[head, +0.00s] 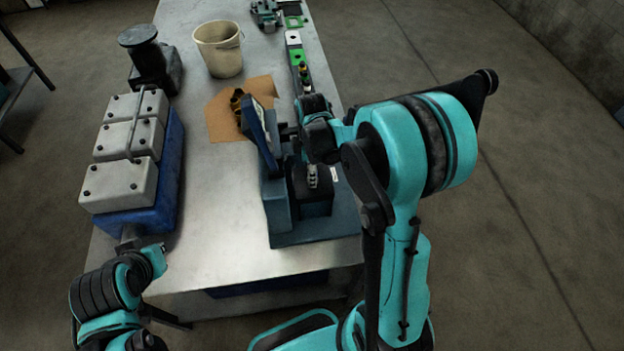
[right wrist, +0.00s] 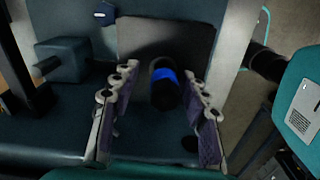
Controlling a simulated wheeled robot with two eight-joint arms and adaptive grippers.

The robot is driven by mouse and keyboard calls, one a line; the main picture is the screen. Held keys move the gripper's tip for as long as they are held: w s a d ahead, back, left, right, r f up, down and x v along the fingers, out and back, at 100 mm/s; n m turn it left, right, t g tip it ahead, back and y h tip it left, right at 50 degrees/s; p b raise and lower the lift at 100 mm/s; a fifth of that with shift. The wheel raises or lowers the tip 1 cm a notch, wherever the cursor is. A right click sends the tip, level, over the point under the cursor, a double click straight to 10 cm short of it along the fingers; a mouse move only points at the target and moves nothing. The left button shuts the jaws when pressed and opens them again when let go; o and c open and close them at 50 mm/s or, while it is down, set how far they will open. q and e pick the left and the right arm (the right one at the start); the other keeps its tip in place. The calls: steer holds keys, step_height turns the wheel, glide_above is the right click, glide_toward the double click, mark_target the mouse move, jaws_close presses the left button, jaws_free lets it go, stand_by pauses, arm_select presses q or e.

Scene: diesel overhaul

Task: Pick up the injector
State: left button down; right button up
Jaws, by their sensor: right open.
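A dark cylinder with a blue band, which looks like the injector (right wrist: 163,88), stands between the fingers of my right gripper (right wrist: 160,118) in the right wrist view. The open fingers have purple pads, one on each side of it, with gaps showing. In the head view my right gripper (head: 312,178) is over the teal bench device (head: 278,205), and I cannot make out the injector there. My left arm is at the lower left beside the blue box. Its gripper (head: 130,240) is too unclear to read.
The metal table (head: 215,225) carries a blue box (head: 150,210) with grey covers, a black pedestal (head: 148,58), a beige bucket (head: 219,50) and cardboard (head: 222,118) with dark parts. A tilted panel (head: 262,135) rises left of my right gripper.

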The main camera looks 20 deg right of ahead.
steer(key=shift+s, duration=0.25)
steer(key=shift+w, duration=0.1)
jaws_close()
step_height(320, 180, up, 18)
steer(key=p, duration=0.2)
stand_by(0.4)
steer(key=c, duration=0.9)
jaws_free()
jaws_close()
steer(key=shift+f, duration=0.1)
